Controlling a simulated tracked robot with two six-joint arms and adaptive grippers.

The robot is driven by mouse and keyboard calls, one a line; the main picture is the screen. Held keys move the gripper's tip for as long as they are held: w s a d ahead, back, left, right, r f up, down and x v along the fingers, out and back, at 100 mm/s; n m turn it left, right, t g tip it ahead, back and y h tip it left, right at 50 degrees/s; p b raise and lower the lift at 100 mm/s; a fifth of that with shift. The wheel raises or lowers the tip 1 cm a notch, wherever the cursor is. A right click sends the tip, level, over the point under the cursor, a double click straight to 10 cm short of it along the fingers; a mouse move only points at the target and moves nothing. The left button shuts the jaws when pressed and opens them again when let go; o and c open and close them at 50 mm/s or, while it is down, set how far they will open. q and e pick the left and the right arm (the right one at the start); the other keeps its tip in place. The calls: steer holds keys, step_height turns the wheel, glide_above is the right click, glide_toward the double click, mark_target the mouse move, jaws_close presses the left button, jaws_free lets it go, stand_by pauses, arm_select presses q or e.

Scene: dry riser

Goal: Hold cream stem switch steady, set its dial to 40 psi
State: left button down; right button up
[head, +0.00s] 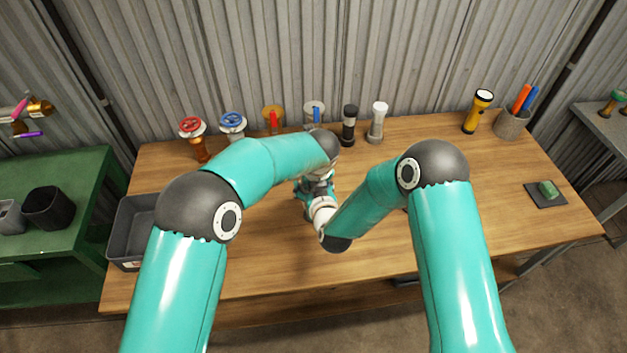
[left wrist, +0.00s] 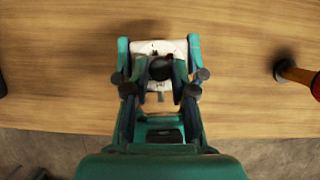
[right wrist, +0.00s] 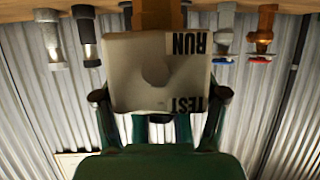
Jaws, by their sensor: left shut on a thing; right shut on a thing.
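A cream block-like part of the stem switch (right wrist: 128,85) with black RUN and TEST lettering fills the middle of the right wrist view, the lettering upside down. My right gripper (right wrist: 162,98) has a finger on each side of it and is shut on it. In the left wrist view a cream part of the switch (left wrist: 157,47) with small black marks lies between the fingers of my left gripper (left wrist: 158,58), which is shut on it. A dark round piece covers some of it. In the head view my arms mostly hide the switch. No psi reading can be made out.
Valves with red (head: 191,127) and blue (head: 232,121) handwheels, more fittings and two torch-like cylinders (head: 349,128) line the table's back. A grey bin (head: 125,228) stands left. A yellow torch (head: 478,110), a pen cup (head: 511,124) and a green block (head: 548,189) are right.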

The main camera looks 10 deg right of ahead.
arm_select(q)
steer(key=shift+a+m+h, duration=0.1)
steer(key=shift+m+h, duration=0.2)
steer(key=shift+m, duration=0.5)
arm_select(e)
steer(key=shift+s+f, duration=0.1)
steer(key=shift+f, duration=0.2)
arm_select(q)
steer(key=c, duration=1.2)
jaws_free()
steer(key=shift+r, duration=0.1)
steer(key=v, duration=1.2)
